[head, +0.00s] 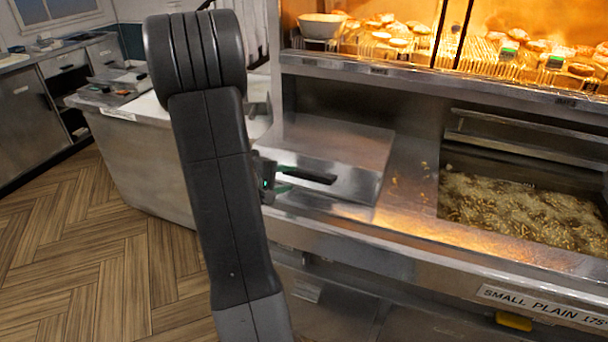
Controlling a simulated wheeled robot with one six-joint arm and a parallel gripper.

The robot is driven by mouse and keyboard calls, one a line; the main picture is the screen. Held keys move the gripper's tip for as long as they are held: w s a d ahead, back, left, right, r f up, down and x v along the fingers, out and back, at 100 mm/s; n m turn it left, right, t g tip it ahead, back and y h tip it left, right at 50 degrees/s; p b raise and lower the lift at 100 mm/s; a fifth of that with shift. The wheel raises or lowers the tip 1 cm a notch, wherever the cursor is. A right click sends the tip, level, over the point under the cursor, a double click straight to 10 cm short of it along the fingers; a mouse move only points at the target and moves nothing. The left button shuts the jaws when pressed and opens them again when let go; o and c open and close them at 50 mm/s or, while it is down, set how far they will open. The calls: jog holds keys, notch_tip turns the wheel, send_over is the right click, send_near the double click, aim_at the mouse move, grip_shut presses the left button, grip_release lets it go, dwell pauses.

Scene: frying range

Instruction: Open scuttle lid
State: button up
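The scuttle lid (340,145) is a flat, brushed-metal cover on the range top, left of the fryer pan. It lies down and looks closed. A dark bar handle (308,175) is near its front edge. My gripper (284,182) is at the left end of this handle, low over the front of the lid.
A pan of bubbling oil with chips (520,205) is to the right, with a raised metal lid behind it. A lit warming cabinet (450,40) with fried food stands above. A steel counter (140,125) is on the left. Wooden floor (100,255) is clear at front left.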

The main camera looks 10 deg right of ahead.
aim_at(303, 177)
jog(key=p+x, duration=0.1)
jog(key=x, duration=0.7)
jog(key=shift+d+p, duration=0.1)
jog(key=shift+p, duration=0.2)
grip_shut()
